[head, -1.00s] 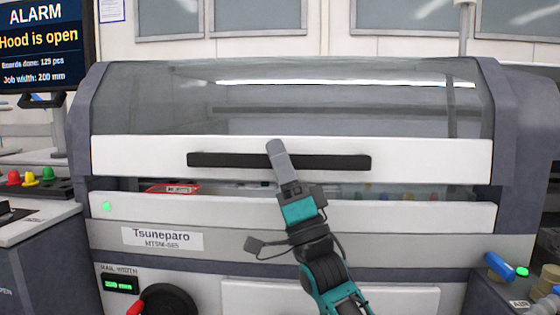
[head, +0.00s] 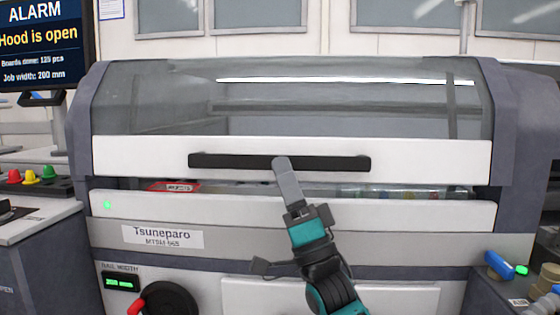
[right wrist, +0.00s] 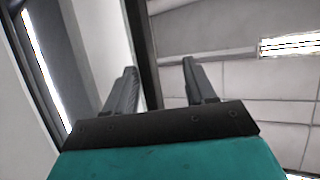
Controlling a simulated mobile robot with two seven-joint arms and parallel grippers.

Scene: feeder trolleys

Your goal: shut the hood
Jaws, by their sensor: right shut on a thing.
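The hood (head: 430,160) of the Tsuneparo machine has a clear window over a white front panel, with a long black handle (head: 230,161). A gap shows between the panel's lower edge and the white machine front below, so the hood stands open. My right gripper (head: 281,163) reaches up from below and is shut on the handle near its middle. In the right wrist view the two grey fingers (right wrist: 160,88) stand either side of the dark handle bar (right wrist: 142,50). The fingers hide a small part of the handle. My left gripper is not in view.
A screen (head: 40,45) at the upper left reads "ALARM Hood is open". Small parts and a red-edged label (head: 173,187) show in the gap. A black handwheel (head: 167,302) with a red knob sits at the lower left. A blue part (head: 499,265) is at the right.

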